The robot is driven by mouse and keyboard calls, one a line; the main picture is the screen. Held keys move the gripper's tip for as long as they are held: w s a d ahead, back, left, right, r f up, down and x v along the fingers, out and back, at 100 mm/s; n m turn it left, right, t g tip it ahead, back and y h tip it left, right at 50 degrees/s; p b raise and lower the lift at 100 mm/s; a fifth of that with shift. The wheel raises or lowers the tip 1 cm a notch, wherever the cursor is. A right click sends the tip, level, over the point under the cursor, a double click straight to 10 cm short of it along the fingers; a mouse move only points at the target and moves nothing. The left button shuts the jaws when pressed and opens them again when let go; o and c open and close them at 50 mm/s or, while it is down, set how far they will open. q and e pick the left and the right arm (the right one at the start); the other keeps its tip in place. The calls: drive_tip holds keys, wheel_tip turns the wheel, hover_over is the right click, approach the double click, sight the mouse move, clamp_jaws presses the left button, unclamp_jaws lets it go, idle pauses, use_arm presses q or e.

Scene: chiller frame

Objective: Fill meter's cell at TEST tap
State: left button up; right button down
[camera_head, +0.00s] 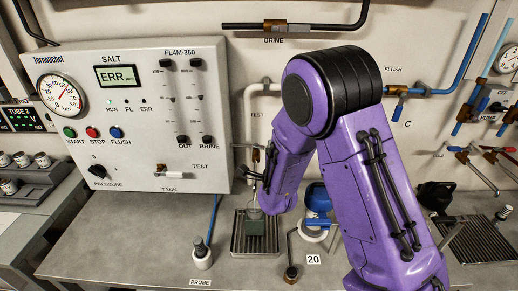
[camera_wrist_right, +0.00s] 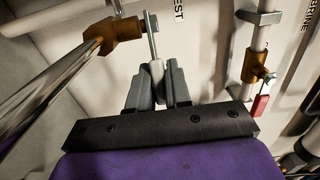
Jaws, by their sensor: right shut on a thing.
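A dark green meter (camera_head: 255,222) stands on the drip tray (camera_head: 236,245), with a clear cell (camera_head: 254,207) at its top, below the TEST tap (camera_head: 255,155). Whether liquid is in the cell or flowing is too small to tell. My right arm reaches down to this tap, and its hand largely hides the area beside the cell. In the wrist view, my right gripper (camera_wrist_right: 157,82) is shut on the pale grip of the tap lever (camera_wrist_right: 151,35), beside the brass tap body (camera_wrist_right: 115,35). My left gripper is not in view.
A probe in a white bottle (camera_head: 202,255) stands left of the tray. A bent metal rod on a brass base (camera_head: 291,273) stands at the front right. The control panel (camera_head: 135,115) is at left, its display reading ERR. Another valve with a red handle (camera_wrist_right: 259,106) is close by.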

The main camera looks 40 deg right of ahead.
drive_tip(key=c, duration=1.1)
unclamp_jaws()
drive_tip(key=shift+c, duration=0.2)
drive_tip(key=shift+s+a+f, duration=0.1)
drive_tip(key=shift+s+a, duration=0.05)
drive_tip(key=shift+a, duration=0.05)
drive_tip(key=p+v, duration=0.4)
drive_tip(key=v, duration=0.6)
drive_tip(key=shift+p, duration=0.3)
idle(4.8)
